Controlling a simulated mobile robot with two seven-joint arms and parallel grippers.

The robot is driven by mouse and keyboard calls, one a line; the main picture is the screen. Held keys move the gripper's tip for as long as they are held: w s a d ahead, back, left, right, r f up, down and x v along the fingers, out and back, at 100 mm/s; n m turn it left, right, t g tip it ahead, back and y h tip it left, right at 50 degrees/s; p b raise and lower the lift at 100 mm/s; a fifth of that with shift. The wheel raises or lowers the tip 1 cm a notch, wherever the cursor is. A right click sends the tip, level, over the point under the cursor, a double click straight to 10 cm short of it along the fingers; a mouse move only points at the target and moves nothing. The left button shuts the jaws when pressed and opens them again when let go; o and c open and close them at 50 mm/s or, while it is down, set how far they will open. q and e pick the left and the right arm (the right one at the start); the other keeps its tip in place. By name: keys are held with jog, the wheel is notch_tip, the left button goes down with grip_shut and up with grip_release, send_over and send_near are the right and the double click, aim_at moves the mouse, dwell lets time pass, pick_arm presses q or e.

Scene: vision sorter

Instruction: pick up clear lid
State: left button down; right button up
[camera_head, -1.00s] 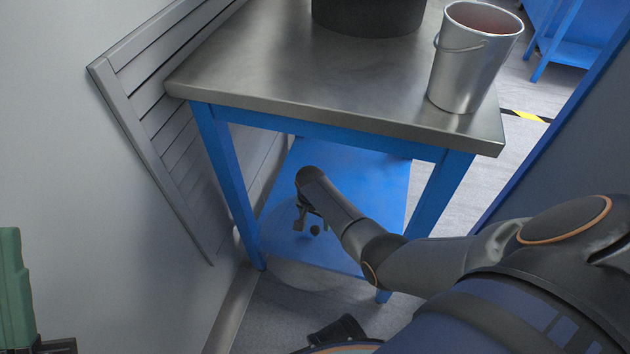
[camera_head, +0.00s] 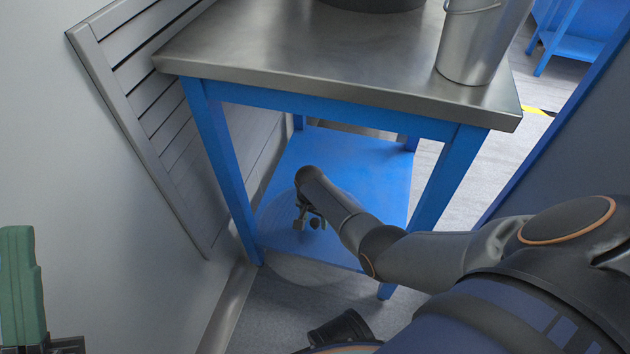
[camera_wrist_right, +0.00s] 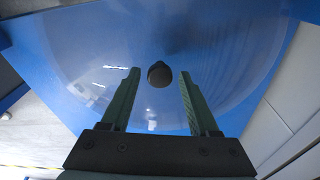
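The clear lid (camera_head: 302,268) is a large see-through disc with a dark round knob (camera_wrist_right: 159,76). It is on the blue lower shelf, and its near edge reaches past the shelf's front edge in the head view. In the right wrist view the lid (camera_wrist_right: 240,75) fills much of the picture. My right gripper (camera_head: 310,221) is open over the lid, with the knob seen between its two green fingertips; no contact shows. My left gripper (camera_head: 22,290) shows only as one green finger and part of a dark mount at the left edge of the head view.
A steel-topped table (camera_head: 330,70) stands above the shelf (camera_head: 365,170), with blue legs close around my right forearm. A metal bucket (camera_head: 475,45) and a dark round vessel (camera_head: 375,3) stand on top. A louvred wall panel (camera_head: 140,110) is at left.

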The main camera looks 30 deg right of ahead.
grip_shut()
dwell(1.1)
